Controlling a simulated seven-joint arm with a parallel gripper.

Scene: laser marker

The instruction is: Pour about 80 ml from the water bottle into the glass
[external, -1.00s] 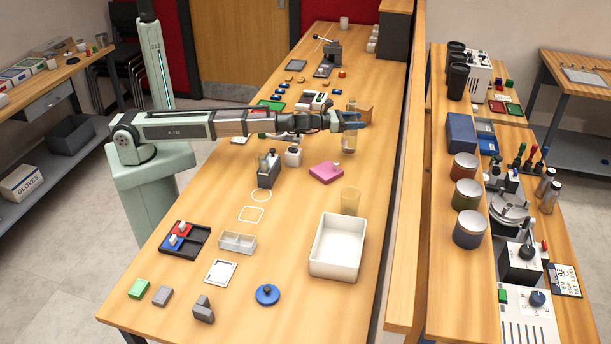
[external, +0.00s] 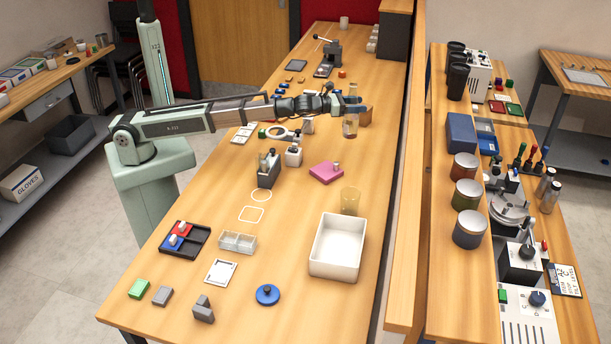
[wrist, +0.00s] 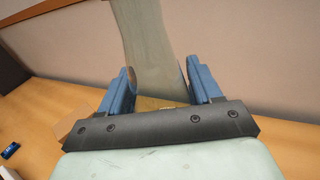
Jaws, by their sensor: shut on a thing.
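The water bottle is a tall, clear, slightly amber container (external: 350,129) in the external view, at the right side of the bench. My gripper (external: 350,102), with blue fingers, is shut on its upper part. The bottle looks about upright and seems to hang above the bench. In the wrist view its see-through body (wrist: 150,45) stands between the two blue fingers. The glass, a yellowish see-through tumbler (external: 351,201), stands upright on the bench, well in front of the bottle. I cannot make out the water level in either.
A white bin (external: 338,246) stands just in front of the glass. A pink block (external: 326,172) lies between bottle and glass, to the left. A cardboard box (external: 366,115) is close behind the bottle. A long wooden partition (external: 405,190) runs along the right edge.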

